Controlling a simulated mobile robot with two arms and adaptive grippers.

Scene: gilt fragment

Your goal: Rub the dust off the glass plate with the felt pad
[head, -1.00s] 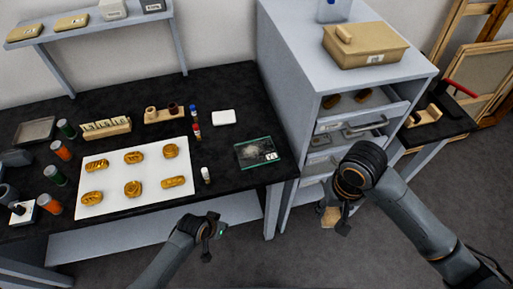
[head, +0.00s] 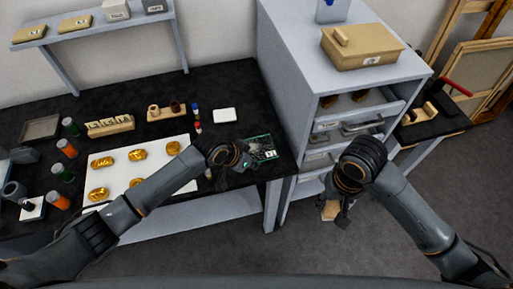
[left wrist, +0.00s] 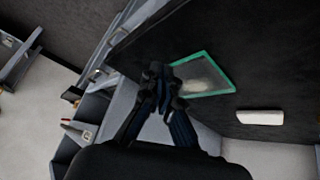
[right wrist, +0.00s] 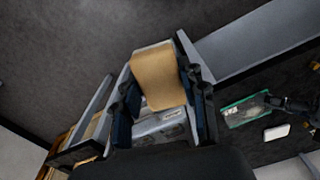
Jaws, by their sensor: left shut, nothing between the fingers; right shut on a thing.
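The glass plate (head: 267,143) with a green edge lies on the black table's right end. A pale dust patch shows on it in the left wrist view (left wrist: 203,88). A white block-shaped pad (head: 224,116), likely the felt pad, lies on the table behind and left of the plate. It also shows in the left wrist view (left wrist: 260,117). My left gripper (head: 244,160) is shut and empty at the plate's left side, partly covering it in the head view. My right gripper (head: 338,207) is shut on a tan block (right wrist: 157,76), held out in front of the drawer cabinet.
A white sheet (head: 150,178) with several gold fragments lies left of the plate, partly behind my left arm. Small bottles (head: 197,120) stand near the pad. The grey cabinet (head: 285,60) with open drawers rises right of the table.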

